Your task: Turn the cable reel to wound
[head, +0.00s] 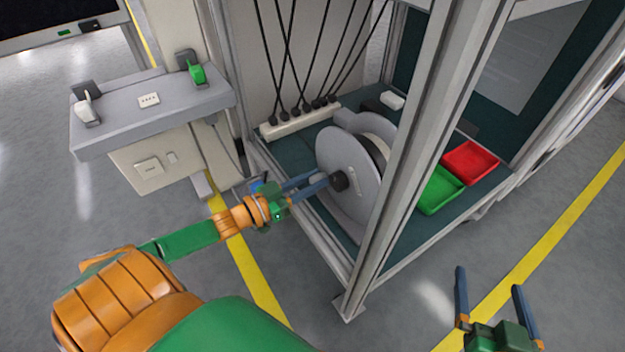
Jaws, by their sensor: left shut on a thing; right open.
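The cable reel (349,203) is a grey disc on the trolley's lower shelf, with a dark knob (339,181) on its near face. My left gripper (324,181) reaches in from the left, and its blue fingers are shut on the knob. The fingertips partly cover the knob. A frame post hides the reel's right part. I cannot tell from this view how much cable is wound. My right gripper (489,287) is open and empty, at the lower right over the floor, outside the trolley.
A grey trolley post (408,140) stands just right of the reel. Red (470,162) and green (438,190) trays sit on the shelf to the right. A power strip (299,121) with several black cables lies behind. A grey console (155,108) with two levers is at the left.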

